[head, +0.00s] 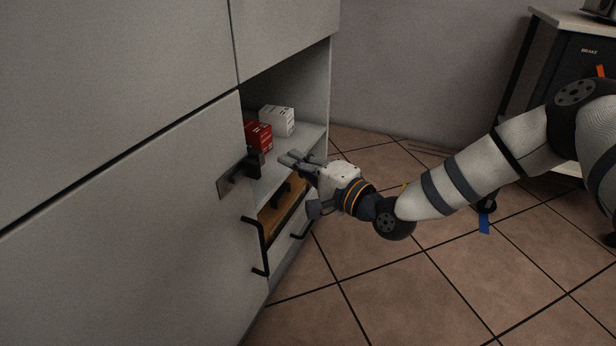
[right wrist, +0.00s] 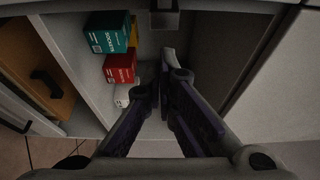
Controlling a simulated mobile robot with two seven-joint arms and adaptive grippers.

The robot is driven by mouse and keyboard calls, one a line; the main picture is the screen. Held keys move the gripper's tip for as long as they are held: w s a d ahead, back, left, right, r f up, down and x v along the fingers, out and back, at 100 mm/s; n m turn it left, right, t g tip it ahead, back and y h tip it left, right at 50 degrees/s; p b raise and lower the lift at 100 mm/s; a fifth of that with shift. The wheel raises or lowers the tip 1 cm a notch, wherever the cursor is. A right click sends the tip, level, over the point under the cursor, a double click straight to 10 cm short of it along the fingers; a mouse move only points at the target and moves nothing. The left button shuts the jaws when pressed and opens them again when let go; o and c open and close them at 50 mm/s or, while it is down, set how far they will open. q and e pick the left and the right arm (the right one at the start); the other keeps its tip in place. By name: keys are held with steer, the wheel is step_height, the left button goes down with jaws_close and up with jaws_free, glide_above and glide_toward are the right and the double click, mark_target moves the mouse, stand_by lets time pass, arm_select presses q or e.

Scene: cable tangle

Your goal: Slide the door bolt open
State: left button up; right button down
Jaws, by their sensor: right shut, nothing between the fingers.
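The door bolt (head: 240,174) is a grey metal plate with a dark block at its right end, mounted near the right edge of the grey cabinet door (head: 130,210). In the right wrist view, a grey block that looks like part of the bolt (right wrist: 164,18) shows at the top centre. My right gripper (head: 286,158) is shut and empty, its fingertips just right of the bolt in the head view, apparently apart from it. In the right wrist view, its fingers (right wrist: 163,88) meet below the block. My left gripper is not in view.
An open shelf beside the door holds a red box (head: 258,136), a white box (head: 277,120) and a teal box (right wrist: 109,34).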

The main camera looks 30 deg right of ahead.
mark_target(259, 174)
steer(key=a, duration=0.4)
stand_by(0.3)
steer(key=s+a, duration=0.1)
steer(key=s+a+p, duration=0.1)
steer(key=shift+a+r, duration=0.15)
steer(key=shift+a, duration=0.25)
steer(key=shift+s, duration=0.1)
steer(key=shift+f, duration=0.2)
